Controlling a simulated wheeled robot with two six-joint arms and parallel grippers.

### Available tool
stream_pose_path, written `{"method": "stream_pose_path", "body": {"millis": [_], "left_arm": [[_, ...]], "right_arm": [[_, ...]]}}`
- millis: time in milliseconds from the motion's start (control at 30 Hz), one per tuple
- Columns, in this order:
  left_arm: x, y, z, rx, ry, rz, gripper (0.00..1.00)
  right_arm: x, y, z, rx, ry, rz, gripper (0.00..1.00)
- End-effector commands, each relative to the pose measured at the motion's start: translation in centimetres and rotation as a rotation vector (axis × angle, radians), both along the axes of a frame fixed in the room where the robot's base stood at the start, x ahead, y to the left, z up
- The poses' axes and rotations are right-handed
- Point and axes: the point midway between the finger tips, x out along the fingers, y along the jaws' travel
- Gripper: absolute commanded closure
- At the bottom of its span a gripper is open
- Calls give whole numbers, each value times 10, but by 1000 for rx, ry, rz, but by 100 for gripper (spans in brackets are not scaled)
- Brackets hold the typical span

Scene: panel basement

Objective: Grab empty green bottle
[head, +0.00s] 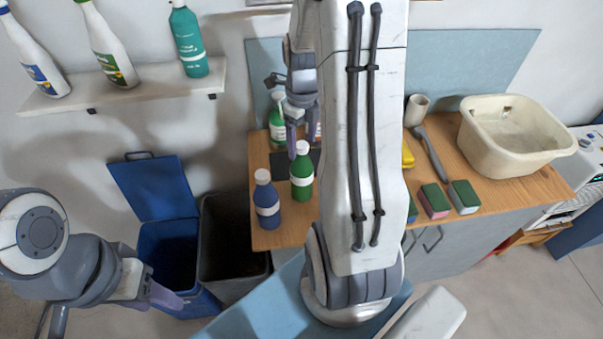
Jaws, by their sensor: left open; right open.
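A green bottle (301,184) with a white cap and pale label stands upright on the wooden counter, just left of my large white arm. Whether it is empty cannot be seen. A second green bottle (278,131) with a pale label stands behind it, partly hidden by my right gripper. My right gripper (302,143) is open and points down, its fingertips close to the front bottle's cap; contact cannot be judged. My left gripper (168,297) is open and empty at the lower left, in front of the blue bin, far from the bottles.
A blue bottle (266,203) stands left of the front green bottle. Sponges (434,200), a brush (432,155) and a cream basin (510,150) occupy the counter's right. A blue bin (168,240) and dark bin (232,240) stand left. A shelf (130,90) holds several bottles.

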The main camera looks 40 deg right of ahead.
Motion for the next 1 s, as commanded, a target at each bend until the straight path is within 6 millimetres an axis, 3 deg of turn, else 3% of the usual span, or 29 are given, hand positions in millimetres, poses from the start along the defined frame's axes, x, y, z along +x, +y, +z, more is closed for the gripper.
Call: {"method": "stream_pose_path", "body": {"millis": [200,433,633,1000], "left_arm": [[0,0,7,0,0,-1,50],[0,0,7,0,0,-1,50],[0,0,7,0,0,-1,50],[0,0,6,0,0,-1,50]], "right_arm": [[-1,0,-22,1,1,0,24],[-1,0,-24,-1,-1,0,24],[0,0,-24,-1,-1,0,100],[0,-1,-22,-1,-2,0,100]]}}
